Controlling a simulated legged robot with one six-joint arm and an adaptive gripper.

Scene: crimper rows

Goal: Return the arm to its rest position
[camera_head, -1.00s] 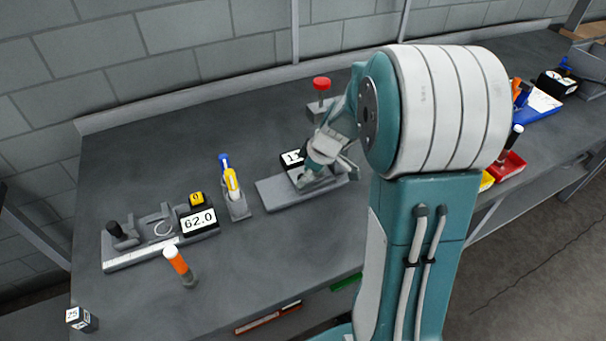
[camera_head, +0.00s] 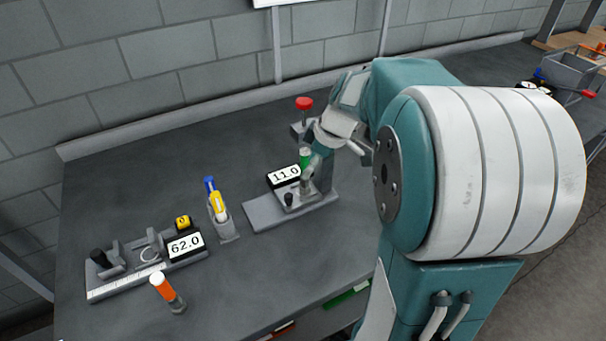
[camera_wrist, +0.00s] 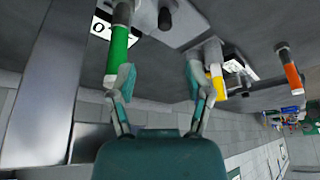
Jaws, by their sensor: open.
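My gripper (camera_head: 322,158) is open in the head view, over the right-hand scale (camera_head: 262,212), which reads 11.0. A green-handled tool (camera_head: 304,160) with a pale top stands at this scale, partly behind my gripper. In the wrist view my two fingers (camera_wrist: 158,80) are spread with nothing gripped between them. The green handle (camera_wrist: 117,52) is close to the left fingertip there; I cannot tell whether they touch. My arm's large white and teal joint covers the right of the head view.
A red-topped post (camera_head: 304,104) stands behind. The bench (camera_head: 140,170) is clear at the back left.

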